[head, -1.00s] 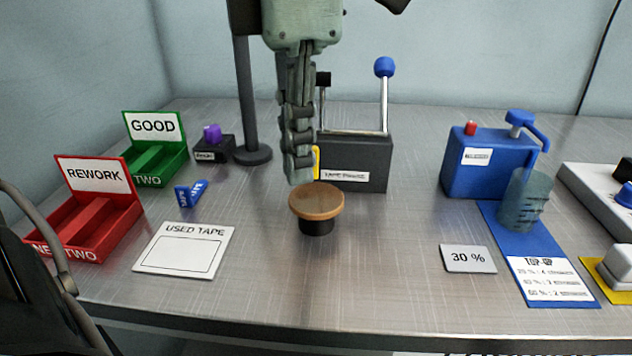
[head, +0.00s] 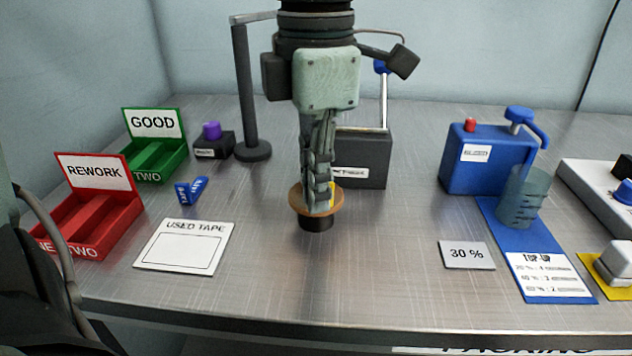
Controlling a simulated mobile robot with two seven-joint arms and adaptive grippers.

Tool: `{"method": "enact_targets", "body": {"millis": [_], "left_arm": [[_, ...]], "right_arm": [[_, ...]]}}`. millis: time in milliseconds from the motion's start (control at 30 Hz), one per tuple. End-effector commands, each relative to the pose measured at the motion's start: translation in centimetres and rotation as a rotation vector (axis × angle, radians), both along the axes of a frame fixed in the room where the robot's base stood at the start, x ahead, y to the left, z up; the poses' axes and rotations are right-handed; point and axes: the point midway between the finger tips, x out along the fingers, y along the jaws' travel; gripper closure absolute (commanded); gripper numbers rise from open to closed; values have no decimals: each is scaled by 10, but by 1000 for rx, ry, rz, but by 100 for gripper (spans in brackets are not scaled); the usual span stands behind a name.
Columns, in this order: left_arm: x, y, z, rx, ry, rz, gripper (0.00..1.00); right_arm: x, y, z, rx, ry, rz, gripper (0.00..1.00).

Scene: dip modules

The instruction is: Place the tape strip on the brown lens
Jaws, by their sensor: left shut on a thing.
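The brown lens (head: 297,203) is a round brown disc lying flat on a short black stand (head: 316,224) in the middle of the table. My left gripper (head: 319,208) points straight down over the lens and hides much of its top. It is shut on the tape strip (head: 332,192), of which only a thin yellow edge shows beside the fingers. The fingertips are at or just above the lens; I cannot tell whether the strip touches it. My right gripper is not in view.
A dark tape box (head: 362,172) with a blue-knobbed lever stands close behind the lens. A dark post (head: 247,90) rises behind left. The USED TAPE card (head: 185,246), red REWORK tray (head: 103,235) and green GOOD tray (head: 160,165) are left. A blue dispenser (head: 487,170) is right.

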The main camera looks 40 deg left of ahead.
Motion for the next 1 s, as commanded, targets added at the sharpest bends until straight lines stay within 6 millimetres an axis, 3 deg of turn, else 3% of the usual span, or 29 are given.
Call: {"method": "enact_targets", "body": {"millis": [200, 400, 767, 833, 1000], "left_arm": [[0, 0, -2, 0, 0, 0, 100], [0, 0, -2, 0, 0, 0, 73], [0, 0, 0, 1, 1, 0, 73], [0, 0, 4, 0, 1, 0, 73], [1, 0, 36, 1, -7, 1, 73]], "right_arm": [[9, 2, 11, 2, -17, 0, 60], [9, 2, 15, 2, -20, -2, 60], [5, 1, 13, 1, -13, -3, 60], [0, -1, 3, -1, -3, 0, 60], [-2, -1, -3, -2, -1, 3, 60]]}}
